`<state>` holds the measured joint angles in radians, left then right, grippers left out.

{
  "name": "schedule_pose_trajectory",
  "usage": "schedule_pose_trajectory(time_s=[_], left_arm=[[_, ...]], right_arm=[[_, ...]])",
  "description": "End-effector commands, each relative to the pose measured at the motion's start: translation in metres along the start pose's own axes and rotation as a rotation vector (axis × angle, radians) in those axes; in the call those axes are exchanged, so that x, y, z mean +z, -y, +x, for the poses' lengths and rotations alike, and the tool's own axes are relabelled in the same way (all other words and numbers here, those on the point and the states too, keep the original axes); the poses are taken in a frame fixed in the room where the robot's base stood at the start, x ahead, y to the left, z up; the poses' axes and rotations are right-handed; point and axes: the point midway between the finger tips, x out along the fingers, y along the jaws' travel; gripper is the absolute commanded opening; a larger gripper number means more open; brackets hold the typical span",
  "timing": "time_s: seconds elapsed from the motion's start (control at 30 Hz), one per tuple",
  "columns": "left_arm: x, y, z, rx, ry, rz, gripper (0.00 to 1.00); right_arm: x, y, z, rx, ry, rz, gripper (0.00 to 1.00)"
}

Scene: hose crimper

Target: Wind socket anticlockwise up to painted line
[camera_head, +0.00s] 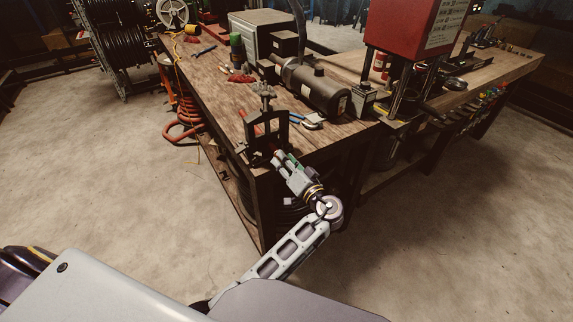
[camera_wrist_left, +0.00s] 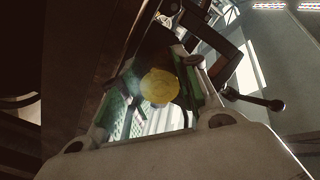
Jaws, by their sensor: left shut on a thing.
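My left gripper (camera_head: 281,160) is at the front corner of the wooden workbench, close against a dark vise-like clamp frame (camera_head: 283,130). In the left wrist view, a round yellow, brass-like end, likely the socket (camera_wrist_left: 158,87), sits between the green-edged fingers of my left gripper (camera_wrist_left: 160,100). The gripper is shut on it. In the head view the socket is hidden by the gripper and clamp. No painted line can be made out. The clamp frame and its handle (camera_wrist_left: 262,101) show behind the fingers in the wrist view. My right gripper is not in view.
Blue-handled pliers (camera_head: 303,120) lie right of the clamp. A coiled orange hose (camera_head: 184,128) hangs at the left side. The floor in front is clear.

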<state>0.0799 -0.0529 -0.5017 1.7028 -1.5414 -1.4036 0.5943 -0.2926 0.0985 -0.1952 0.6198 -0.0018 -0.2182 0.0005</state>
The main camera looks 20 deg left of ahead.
Motion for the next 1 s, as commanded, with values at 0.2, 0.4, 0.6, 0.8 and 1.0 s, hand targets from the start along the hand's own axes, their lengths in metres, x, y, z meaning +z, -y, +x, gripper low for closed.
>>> schedule_pose_trajectory(time_s=[0.2,0.4,0.6,0.8,1.0], left_arm=[[0.0031,-0.0035,-0.0032,0.008,0.005,-0.156,0.03],[0.0031,-0.0037,-0.0034,0.008,0.006,-0.305,0.03],[0.0030,-0.0038,-0.0036,0.008,0.006,-0.434,0.03],[0.0029,-0.0039,-0.0036,0.008,0.006,-0.465,0.03],[0.0026,-0.0036,-0.0034,0.008,0.006,-0.464,0.42]], right_arm=[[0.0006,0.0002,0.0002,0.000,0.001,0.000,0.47],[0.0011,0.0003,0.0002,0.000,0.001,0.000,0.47],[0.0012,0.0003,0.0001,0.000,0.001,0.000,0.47],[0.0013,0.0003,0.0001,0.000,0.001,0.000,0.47],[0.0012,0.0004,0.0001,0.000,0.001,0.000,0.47]])
